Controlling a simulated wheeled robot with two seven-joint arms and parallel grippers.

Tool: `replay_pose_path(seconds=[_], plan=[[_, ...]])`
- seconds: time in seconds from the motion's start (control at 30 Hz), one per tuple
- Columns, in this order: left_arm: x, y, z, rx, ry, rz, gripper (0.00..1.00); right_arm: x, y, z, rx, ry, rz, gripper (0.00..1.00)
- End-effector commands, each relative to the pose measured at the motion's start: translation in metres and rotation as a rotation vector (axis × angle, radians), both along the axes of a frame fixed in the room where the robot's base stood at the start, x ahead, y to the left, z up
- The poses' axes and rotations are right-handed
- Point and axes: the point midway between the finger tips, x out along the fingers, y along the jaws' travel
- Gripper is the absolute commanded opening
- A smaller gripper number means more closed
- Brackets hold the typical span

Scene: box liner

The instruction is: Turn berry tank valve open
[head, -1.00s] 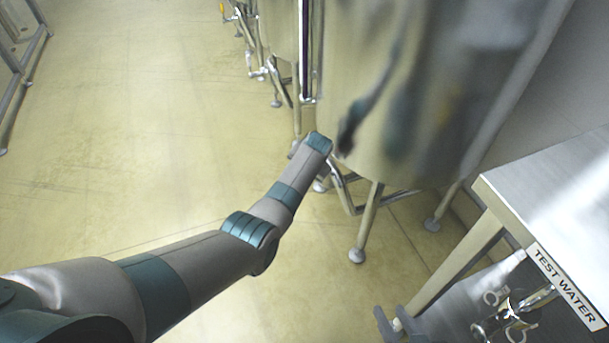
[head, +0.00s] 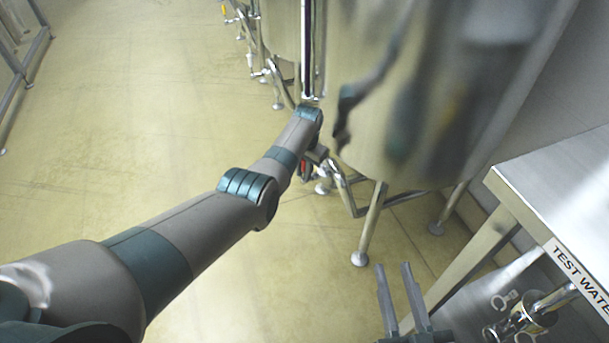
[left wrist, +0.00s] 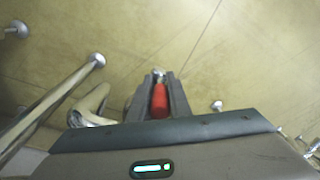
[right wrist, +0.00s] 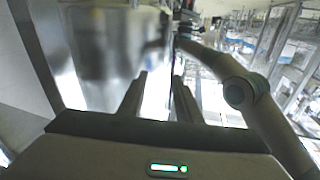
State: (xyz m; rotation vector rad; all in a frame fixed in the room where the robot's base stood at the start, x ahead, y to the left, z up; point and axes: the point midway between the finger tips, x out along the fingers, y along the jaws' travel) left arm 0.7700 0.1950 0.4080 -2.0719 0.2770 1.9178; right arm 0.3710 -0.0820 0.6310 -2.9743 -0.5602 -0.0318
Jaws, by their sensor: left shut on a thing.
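A large shiny steel tank (head: 390,130) stands at the centre right of the head view, on legs. The red valve handle (left wrist: 160,100) is low on the tank; a bit of it shows in the head view (head: 304,172) beside my left wrist. My left gripper (left wrist: 159,80) is shut on the red handle, with a finger on each side of it. The valve body is mostly hidden by my arm and fingers. My right gripper (head: 396,270) is open and empty, low in front of the tank; its spread fingers also show in the right wrist view (right wrist: 158,88).
A steel table (head: 570,180) labelled "TEST WATER" stands at the right, close to my right gripper, with metal fittings (head: 525,318) below it. Tank legs (head: 370,225) and pipes are near my left gripper. More tanks stand behind. The floor at left is clear.

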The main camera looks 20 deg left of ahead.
Motion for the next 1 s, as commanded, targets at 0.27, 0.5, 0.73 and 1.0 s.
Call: replay_pose_path(seconds=[0.27, 0.5, 0.73, 1.0], plan=[[0.003, 0.003, -0.003, -0.039, 0.053, 0.001, 0.00, -0.019, 0.005, 0.051, 0.102, -0.293, -0.004, 0.31], [0.004, 0.004, -0.002, -0.062, 0.086, 0.001, 0.00, -0.040, 0.004, 0.083, 0.173, -0.472, -0.010, 0.31], [0.005, 0.004, -0.001, -0.071, 0.097, 0.001, 0.00, -0.038, -0.001, 0.094, 0.185, -0.528, -0.020, 0.31], [0.004, 0.004, -0.001, -0.073, 0.100, 0.001, 0.00, -0.038, -0.002, 0.096, 0.187, -0.535, -0.021, 0.31]])
